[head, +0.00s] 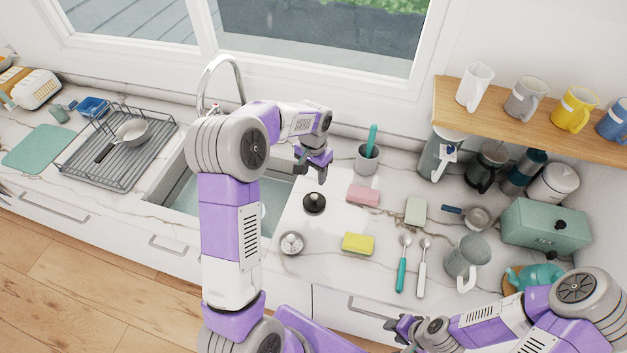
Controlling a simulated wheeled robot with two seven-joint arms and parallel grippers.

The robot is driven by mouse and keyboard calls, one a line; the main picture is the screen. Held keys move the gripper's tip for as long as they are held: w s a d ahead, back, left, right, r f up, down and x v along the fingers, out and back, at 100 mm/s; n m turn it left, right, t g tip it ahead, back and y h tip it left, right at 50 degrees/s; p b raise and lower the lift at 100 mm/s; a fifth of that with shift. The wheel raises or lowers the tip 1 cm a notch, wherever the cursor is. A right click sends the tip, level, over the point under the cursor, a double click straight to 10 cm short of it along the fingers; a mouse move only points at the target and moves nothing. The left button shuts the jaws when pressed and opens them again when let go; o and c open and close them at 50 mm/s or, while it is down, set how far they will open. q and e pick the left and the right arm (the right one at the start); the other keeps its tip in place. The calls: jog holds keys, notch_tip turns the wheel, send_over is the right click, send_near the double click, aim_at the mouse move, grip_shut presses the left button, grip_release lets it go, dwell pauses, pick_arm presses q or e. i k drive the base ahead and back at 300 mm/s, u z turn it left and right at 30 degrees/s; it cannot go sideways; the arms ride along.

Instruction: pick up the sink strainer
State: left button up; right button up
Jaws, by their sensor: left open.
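A round grey metal piece with a pale knob, which looks like the sink strainer (292,243), sits on the marble counter just right of the sink. A black round stopper with a knob (314,203) lies behind it, a little to the right. My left gripper (314,170) is open and empty above the counter, behind the black stopper and well apart from the strainer. My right gripper (400,326) is low at the counter's front edge, far right of the strainer. Its fingers are too small and dark to judge.
A yellow sponge (358,243), pink sponge (363,195), soap bar (416,210) and two brushes (402,265) lie to the right. A grey cup (367,160) stands behind. The sink (182,180) and faucet (221,66) are left, partly hidden by my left arm.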

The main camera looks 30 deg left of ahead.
aim_at(291, 242)
jog(key=k, duration=1)
